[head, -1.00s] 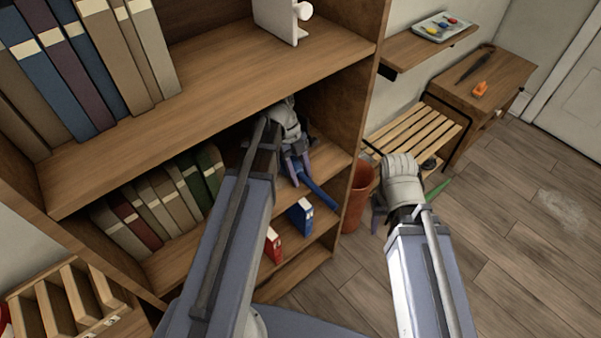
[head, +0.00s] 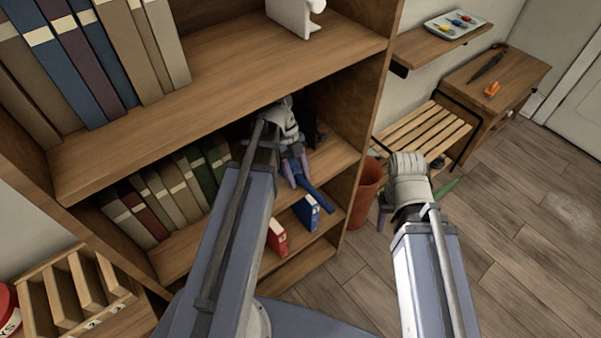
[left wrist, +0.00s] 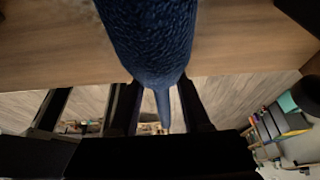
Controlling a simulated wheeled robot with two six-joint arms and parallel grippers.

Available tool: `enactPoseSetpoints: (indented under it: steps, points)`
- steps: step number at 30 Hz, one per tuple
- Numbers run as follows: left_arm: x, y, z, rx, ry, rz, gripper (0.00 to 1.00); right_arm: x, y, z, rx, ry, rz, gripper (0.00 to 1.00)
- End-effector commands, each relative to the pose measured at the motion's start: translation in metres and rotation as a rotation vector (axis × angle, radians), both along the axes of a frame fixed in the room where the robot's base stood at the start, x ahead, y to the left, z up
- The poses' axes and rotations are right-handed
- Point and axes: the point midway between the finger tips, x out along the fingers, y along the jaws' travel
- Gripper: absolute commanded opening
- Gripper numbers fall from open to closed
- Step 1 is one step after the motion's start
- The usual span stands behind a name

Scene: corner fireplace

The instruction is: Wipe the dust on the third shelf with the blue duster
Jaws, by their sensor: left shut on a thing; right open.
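The blue duster is held by my left gripper (head: 294,174), which is shut on it inside the bookcase bay below the wide upper shelf. Its blue handle (head: 319,197) slopes out over the front edge of the shelf (head: 190,246) that carries a row of books. In the left wrist view the fluffy blue duster head (left wrist: 150,35) lies over the wooden shelf surface (left wrist: 240,45). A faint grey dusty patch (left wrist: 75,8) shows at the upper left there. My right gripper (head: 395,216) is open, outside the bookcase to its right, with its fingers partly hidden.
Books (head: 180,185) stand on the left of that shelf. Blue (head: 307,213) and red (head: 277,238) binders stand on the shelf below. A terracotta bin (head: 366,192) and slatted bench (head: 425,137) stand to the right.

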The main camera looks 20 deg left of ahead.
Motion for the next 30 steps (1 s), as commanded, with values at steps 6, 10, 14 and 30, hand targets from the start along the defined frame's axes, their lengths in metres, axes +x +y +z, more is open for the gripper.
enactPoseSetpoints:
  steps: [6, 10, 14, 30]
  points:
    - [-0.012, 0.006, -0.001, 0.000, 0.000, 0.003, 0.03, 0.000, 0.000, -0.001, 0.000, 0.000, 0.000, 0.50]
    - [-0.022, 0.012, -0.002, 0.000, 0.000, 0.002, 0.03, 0.000, 0.000, -0.002, 0.000, 0.000, 0.000, 0.50]
    - [-0.029, 0.017, -0.003, 0.001, 0.002, 0.002, 0.03, 0.000, 0.000, -0.003, 0.000, 0.000, 0.000, 0.50]
    - [-0.051, 0.029, -0.002, 0.005, 0.005, 0.005, 0.02, 0.000, 0.000, -0.002, 0.000, 0.000, 0.000, 0.50]
